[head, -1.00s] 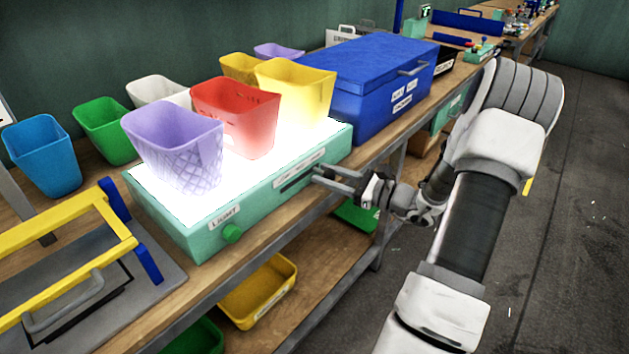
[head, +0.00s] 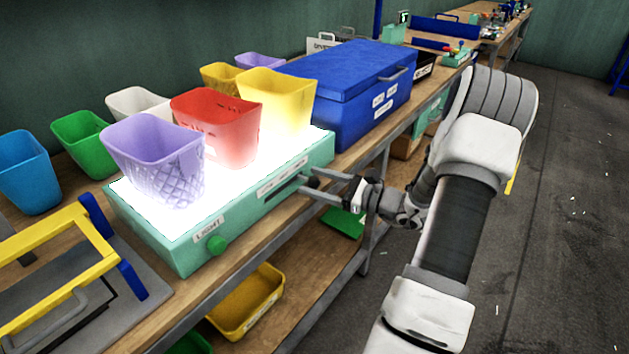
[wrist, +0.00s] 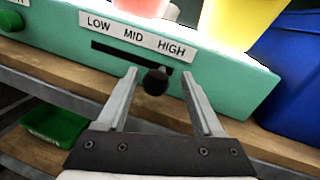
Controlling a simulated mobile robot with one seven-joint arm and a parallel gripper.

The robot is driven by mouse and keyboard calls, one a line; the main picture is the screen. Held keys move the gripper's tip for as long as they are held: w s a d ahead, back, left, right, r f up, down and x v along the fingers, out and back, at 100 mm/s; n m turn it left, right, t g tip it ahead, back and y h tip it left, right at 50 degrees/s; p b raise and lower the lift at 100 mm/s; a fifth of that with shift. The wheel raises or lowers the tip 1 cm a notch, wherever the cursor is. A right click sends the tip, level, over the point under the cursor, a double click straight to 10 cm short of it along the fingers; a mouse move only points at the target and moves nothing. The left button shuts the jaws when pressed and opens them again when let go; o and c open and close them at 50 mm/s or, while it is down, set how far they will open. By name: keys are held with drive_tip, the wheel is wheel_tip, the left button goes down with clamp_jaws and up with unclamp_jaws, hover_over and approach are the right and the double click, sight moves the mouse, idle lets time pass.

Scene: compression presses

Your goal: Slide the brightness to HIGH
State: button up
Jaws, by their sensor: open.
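The green light box (head: 150,238) stands on the bench with its top glowing white. Its front has a dark slot (wrist: 118,53) under a label (wrist: 135,34) reading LOW, MID, HIGH. A round black slider knob (wrist: 155,82) sits toward the slot's right end, below the gap between MID and HIGH; the slot behind it is partly hidden. My gripper (head: 304,184) is open at the box front. In the wrist view my gripper (wrist: 160,82) has one finger on each side of the knob, nearer the left finger, with gaps visible. A green LIGHT knob (head: 217,245) is farther left.
Purple (head: 152,160), red (head: 215,128) and yellow (head: 276,103) bins stand on the lit top. A blue chest (head: 345,90) stands just right of the box. A yellow frame press (head: 50,235) is at the left. The floor right of my arm is open.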

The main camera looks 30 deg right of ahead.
drive_tip(key=p+v, duration=0.2)
drive_tip(key=v, duration=1.5)
drive_tip(key=shift+p, duration=0.3)
drive_tip(key=shift+d, duration=0.1)
